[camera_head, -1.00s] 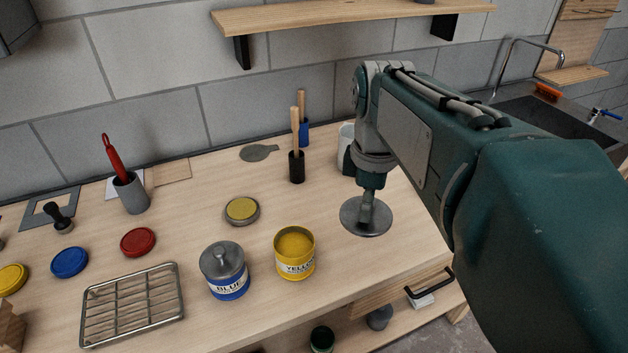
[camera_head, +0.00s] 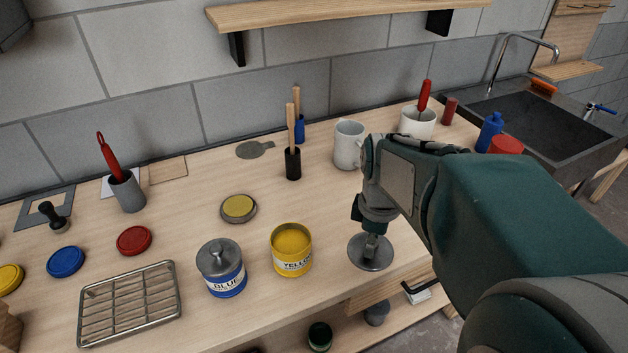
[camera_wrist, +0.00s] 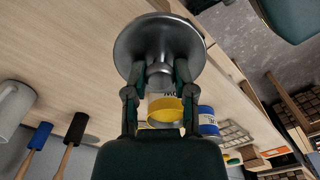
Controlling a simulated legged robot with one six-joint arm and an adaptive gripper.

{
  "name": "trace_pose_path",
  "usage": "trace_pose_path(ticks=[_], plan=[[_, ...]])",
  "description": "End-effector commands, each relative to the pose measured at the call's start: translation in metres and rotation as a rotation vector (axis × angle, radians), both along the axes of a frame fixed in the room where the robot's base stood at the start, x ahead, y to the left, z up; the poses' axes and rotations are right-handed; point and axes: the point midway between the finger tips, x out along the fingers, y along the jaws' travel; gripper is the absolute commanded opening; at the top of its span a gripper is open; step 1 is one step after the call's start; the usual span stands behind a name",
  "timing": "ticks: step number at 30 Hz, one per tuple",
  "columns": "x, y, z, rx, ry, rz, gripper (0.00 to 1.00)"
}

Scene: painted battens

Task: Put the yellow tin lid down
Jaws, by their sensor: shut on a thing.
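The yellow tin lid (camera_head: 371,262) is a round grey metal disc with a knob, and it also shows in the wrist view (camera_wrist: 135,42). My gripper (camera_head: 371,240) points down and is shut on the knob; both fingers show around it in the wrist view (camera_wrist: 158,78). The lid is level, low at the worktop's right front part; I cannot tell whether it touches the wood. The yellow tin (camera_head: 291,262) stands open, left of the lid, with yellow paint inside. The tin also shows in the wrist view (camera_wrist: 164,112).
The blue tin (camera_head: 223,281) has its lid on, left of the yellow tin. A wire rack (camera_head: 130,300) lies front left. A round dish with a yellow top (camera_head: 239,208), brush holders (camera_head: 292,163) and a white mug (camera_head: 348,150) stand behind. The worktop (camera_head: 325,220) is clear between them.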

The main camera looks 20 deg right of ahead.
Motion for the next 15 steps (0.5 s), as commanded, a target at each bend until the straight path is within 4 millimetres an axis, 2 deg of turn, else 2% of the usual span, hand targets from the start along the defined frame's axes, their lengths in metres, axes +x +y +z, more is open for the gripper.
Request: trace_pose_path(ticks=[6, 15], plan=[[0.033, -0.014, -0.02, 0.002, 0.005, 0.0, 0.02], [0.065, -0.027, -0.061, 0.001, 0.003, 0.0, 0.02]])
